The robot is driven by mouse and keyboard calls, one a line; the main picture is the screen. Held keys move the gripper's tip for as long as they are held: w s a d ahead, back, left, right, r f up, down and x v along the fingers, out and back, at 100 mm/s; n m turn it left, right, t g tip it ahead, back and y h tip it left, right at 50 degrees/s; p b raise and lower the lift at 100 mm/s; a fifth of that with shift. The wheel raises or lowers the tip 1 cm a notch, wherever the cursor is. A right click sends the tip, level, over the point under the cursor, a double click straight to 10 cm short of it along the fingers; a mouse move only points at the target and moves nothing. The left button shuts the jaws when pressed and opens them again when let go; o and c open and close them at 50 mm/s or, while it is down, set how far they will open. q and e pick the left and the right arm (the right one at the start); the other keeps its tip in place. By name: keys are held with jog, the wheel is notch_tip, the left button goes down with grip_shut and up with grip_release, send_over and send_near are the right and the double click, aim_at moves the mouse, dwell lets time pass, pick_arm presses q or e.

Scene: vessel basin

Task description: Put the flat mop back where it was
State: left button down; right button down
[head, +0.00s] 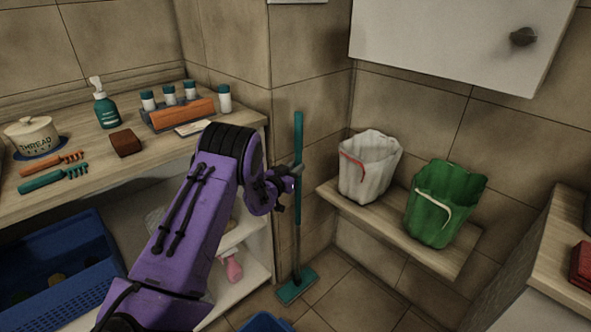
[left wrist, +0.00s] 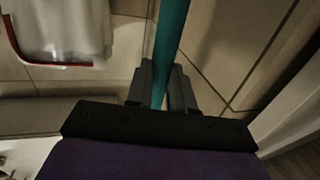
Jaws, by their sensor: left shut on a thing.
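The flat mop (head: 297,215) has a teal pole and a flat teal head (head: 297,286). It stands nearly upright in the tiled corner between the shelf unit and the wall shelf, its head at floor level. My left gripper (head: 293,172) is shut on the upper part of the pole. In the left wrist view the teal pole (left wrist: 168,45) runs between the fingers of my left gripper (left wrist: 162,88). I cannot tell whether the head bears on the floor. My right gripper is not in view.
The shelf unit's wooden top (head: 85,150) at left carries bottles and brushes. A blue crate (head: 60,268) stands below. A blue object (head: 266,322) is at the bottom edge.

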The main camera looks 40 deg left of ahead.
pick_arm(q)
jog(key=c, duration=1)
grip_release()
jog(key=shift+f, duration=0.1)
